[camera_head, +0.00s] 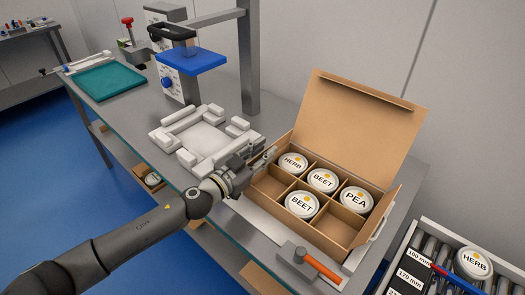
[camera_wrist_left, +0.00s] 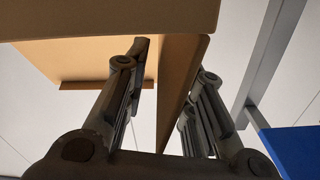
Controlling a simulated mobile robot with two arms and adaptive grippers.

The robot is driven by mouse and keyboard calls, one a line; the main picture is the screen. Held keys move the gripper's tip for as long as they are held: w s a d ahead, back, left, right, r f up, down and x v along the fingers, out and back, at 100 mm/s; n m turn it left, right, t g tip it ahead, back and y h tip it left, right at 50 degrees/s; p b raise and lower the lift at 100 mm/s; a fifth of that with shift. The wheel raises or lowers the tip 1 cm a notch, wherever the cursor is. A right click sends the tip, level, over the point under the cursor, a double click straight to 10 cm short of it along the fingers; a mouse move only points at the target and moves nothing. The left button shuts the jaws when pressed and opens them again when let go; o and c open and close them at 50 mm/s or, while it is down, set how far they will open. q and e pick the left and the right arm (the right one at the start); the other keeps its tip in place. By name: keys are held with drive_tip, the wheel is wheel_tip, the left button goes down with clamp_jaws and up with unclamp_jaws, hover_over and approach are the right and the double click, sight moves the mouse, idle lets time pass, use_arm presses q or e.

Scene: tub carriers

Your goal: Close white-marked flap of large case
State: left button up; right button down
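The large cardboard case (camera_head: 257,193) stands on the bench with its tall back lid (camera_head: 355,120) raised. Tubs marked HERB (camera_head: 293,162), BEET (camera_head: 322,180), PEA (camera_head: 356,199) and BEET (camera_head: 301,204) sit in its divided compartments; the front left and front right compartments look empty. A side flap (camera_head: 385,217) stands up at the right. I cannot make out a white mark on any flap. My left gripper (camera_head: 262,158) is at the case's left side. In the left wrist view its fingers are apart, with a cardboard panel (camera_wrist_left: 181,75) between them; contact is unclear. My right gripper is out of view.
A white fixture (camera_head: 205,137) lies left of the case. A grey tool with an orange handle (camera_head: 322,266) lies in front of it. A roller rack (camera_head: 428,255) with a HERB tub (camera_head: 474,264) is at right. A blue-topped device (camera_head: 192,62) and a teal mat (camera_head: 109,82) are farther back.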

use_arm(q)
clamp_jaws()
drive_tip(key=shift+d, duration=0.1)
idle(0.3)
drive_tip(key=shift+s+d+f+m+p, duration=0.15)
drive_tip(key=shift+s+d+f+m, duration=0.2)
drive_tip(key=shift+m, duration=0.8)
drive_tip(key=shift+s+d+f+m+p, duration=0.1)
drive_tip(key=shift+s+d+f+m, duration=0.25)
drive_tip(key=shift+m, duration=0.85)
drive_tip(key=shift+s+d+f+m+p, duration=0.2)
drive_tip(key=shift+d+m, duration=0.25)
drive_tip(key=shift+m, duration=0.7)
unclamp_jaws()
